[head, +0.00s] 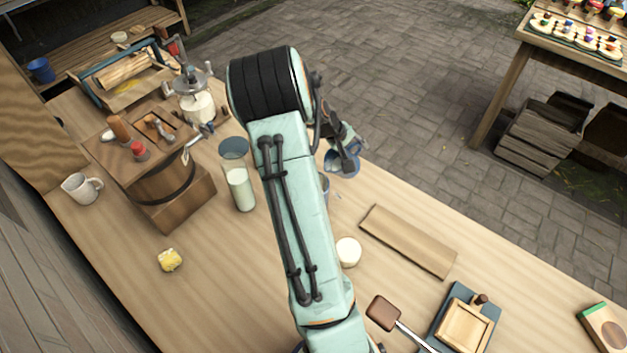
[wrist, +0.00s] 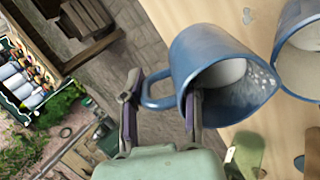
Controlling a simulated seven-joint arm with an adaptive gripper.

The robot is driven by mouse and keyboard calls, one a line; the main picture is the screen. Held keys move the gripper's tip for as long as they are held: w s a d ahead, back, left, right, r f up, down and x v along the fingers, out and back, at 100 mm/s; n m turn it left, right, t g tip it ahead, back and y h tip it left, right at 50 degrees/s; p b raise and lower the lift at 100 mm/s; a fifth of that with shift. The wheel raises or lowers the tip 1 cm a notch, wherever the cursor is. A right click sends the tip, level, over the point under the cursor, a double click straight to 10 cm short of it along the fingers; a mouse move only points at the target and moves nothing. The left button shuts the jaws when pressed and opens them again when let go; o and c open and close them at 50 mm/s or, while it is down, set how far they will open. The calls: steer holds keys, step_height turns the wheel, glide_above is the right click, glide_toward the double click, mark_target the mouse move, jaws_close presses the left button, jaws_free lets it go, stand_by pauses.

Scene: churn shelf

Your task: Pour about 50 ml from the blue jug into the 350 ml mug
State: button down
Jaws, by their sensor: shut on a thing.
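My gripper (wrist: 162,104) is shut on the handle of the blue jug (wrist: 207,50), which also shows in the head view (head: 342,163). The jug is tilted, with its mouth facing the wrist camera and white liquid inside. A second blue-rimmed vessel (wrist: 302,62), likely the mug, stands close by the jug's lip on the right of the wrist view. Its inside looks pale. I see no clear stream between the two.
A tall glass of milk (head: 241,190) stands left of my arm, a small white-filled cup (head: 348,251) right of it. A wooden churn (head: 165,195) and a cream pitcher (head: 80,188) are farther left.

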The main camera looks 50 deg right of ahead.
steer(key=shift+s+d+f+t+y, duration=0.35)
steer(key=shift+d+f+t+y, duration=0.1)
steer(key=shift+d+f+y, duration=0.65)
steer(key=shift+s+d+f+t+y, duration=0.45)
steer(key=shift+d+f+y, duration=0.35)
steer(key=shift+y, duration=0.5)
steer(key=shift+s+d+f+t+y, duration=0.3)
steer(key=shift+d+f+t+y, duration=0.2)
steer(key=shift+d+f+y, duration=0.6)
steer(key=shift+a+r, duration=0.1)
steer(key=shift+r, duration=0.1)
